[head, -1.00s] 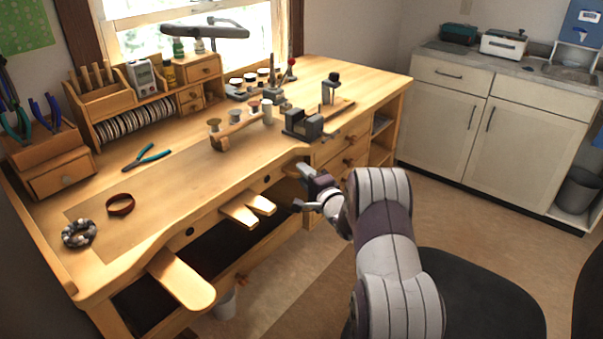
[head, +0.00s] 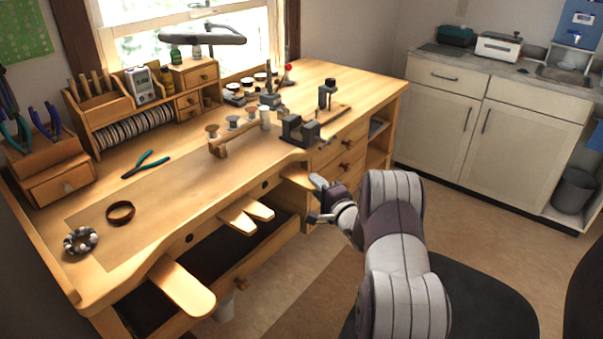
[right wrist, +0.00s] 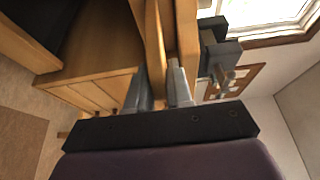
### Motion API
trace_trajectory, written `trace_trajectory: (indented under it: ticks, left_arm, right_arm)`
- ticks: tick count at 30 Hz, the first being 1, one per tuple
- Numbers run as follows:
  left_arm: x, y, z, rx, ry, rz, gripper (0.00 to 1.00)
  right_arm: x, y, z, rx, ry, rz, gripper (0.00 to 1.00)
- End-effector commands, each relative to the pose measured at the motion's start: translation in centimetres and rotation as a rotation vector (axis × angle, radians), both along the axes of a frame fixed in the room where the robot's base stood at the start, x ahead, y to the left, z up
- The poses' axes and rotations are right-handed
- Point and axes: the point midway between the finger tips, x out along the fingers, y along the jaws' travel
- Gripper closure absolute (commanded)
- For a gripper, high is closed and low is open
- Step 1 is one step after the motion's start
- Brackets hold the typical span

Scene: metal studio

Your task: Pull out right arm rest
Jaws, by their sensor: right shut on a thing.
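The right arm rest (head: 296,174) is a light wooden slat. It sticks out a little from the front edge of the workbench (head: 220,172), below the grey vise. My right gripper (head: 315,198) is at its outer end. In the right wrist view my right gripper (right wrist: 160,92) has one finger on each side of the arm rest (right wrist: 154,45) and is shut on it. The fingers hide part of the slat. The left arm rest (head: 182,287) sticks out far at the bench's left end. My left gripper is not in view.
A forked wooden bench pin (head: 243,214) juts from the middle of the front edge, above an open dark tray with a wooden front (head: 262,262). A dark seat (head: 490,305) stands at lower right. Floor between bench and white cabinets (head: 490,128) is clear.

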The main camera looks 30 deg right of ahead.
Motion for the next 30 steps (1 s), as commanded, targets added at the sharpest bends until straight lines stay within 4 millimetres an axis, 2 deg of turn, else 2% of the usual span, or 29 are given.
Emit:
trace_trajectory:
  ticks: [1, 3, 7, 18, 19, 27, 30]
  left_arm:
    - [0.0, 0.0, 1.0, 0.000, 0.000, 0.000, 0.58]
    - [0.0, 0.0, 1.5, 0.000, 0.000, 0.000, 0.58]
    - [0.0, 0.0, 1.9, 0.000, 0.000, 0.000, 0.58]
    - [0.0, 0.0, 1.9, 0.000, 0.000, 0.000, 0.58]
    - [0.0, 0.0, 1.9, 0.000, 0.000, 0.000, 0.58]
    - [0.0, 0.0, 1.9, 0.000, 0.000, 0.000, 0.58]
    - [0.0, 0.0, 1.9, 0.000, 0.000, 0.000, 0.58]
  right_arm:
    - [-1.3, -0.6, 0.4, 0.003, 0.004, -0.005, 1.00]
    - [-2.7, -1.2, 0.4, 0.003, 0.003, -0.005, 1.00]
    - [-4.4, -1.9, 0.2, 0.003, 0.002, -0.003, 1.00]
    - [-5.0, -2.0, -0.1, 0.002, 0.000, -0.001, 1.00]
    - [-5.0, -2.0, -0.1, 0.002, 0.000, -0.001, 0.73]
    - [-5.0, -2.0, 0.0, 0.002, 0.000, 0.000, 0.73]
    - [-5.8, -2.1, 0.0, 0.002, 0.001, -0.002, 0.73]
